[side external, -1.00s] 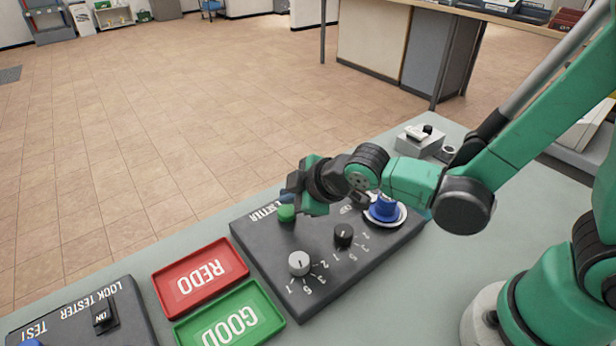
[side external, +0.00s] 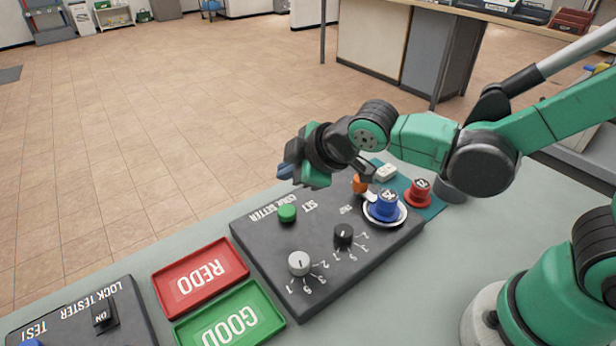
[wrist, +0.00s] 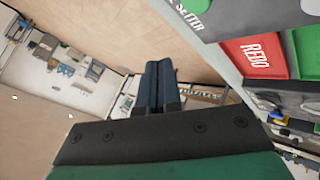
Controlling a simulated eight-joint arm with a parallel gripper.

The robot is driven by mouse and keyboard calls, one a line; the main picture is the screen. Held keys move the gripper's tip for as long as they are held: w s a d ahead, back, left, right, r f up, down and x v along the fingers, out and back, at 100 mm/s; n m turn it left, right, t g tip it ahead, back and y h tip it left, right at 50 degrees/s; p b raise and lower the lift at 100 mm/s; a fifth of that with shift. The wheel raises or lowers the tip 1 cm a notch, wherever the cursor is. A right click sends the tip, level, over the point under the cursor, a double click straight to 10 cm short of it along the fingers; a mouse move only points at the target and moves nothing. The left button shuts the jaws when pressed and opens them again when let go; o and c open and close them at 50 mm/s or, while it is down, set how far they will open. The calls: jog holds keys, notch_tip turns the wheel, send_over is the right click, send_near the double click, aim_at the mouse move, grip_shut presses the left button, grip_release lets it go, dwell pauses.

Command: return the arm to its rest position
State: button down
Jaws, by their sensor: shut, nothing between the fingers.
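My gripper (side external: 287,172) hangs in the air above the far edge of the dark setter panel (side external: 330,275), behind and above its green button (side external: 287,213). It touches nothing. In the wrist view its two dark fingers (wrist: 160,85) lie side by side, shut, with nothing between them. On the panel a blue piece (side external: 386,204) sits in a round pale-rimmed holder. A white knob (side external: 300,263) and a black knob (side external: 343,234) stand on the panel. A red piece (side external: 419,191), an orange piece (side external: 360,183) and a white piece (side external: 386,172) are behind it, partly near my arm.
A red REDO tray (side external: 200,277) and a green GOOD tray (side external: 230,318) lie left of the panel. A lock tester (side external: 80,315) is at the front left. Open tiled floor (side external: 150,130) lies beyond the table; a counter (side external: 370,45) stands behind.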

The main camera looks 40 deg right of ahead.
dwell(0.4)
jog(key=s+d+r+m+g+h, duration=0.2)
jog(key=s+d+m, duration=0.6)
jog(key=d+m, duration=0.3)
jog(key=shift+s+r, duration=0.15)
jog(key=shift+r, duration=0.2)
jog(key=shift+d, duration=0.1)
jog(key=w+a+r+g, duration=0.5)
jog(key=w+a, duration=0.3)
jog(key=a, duration=0.3)
jog(key=shift+w+g, duration=0.25)
jog(key=shift+g, duration=0.65)
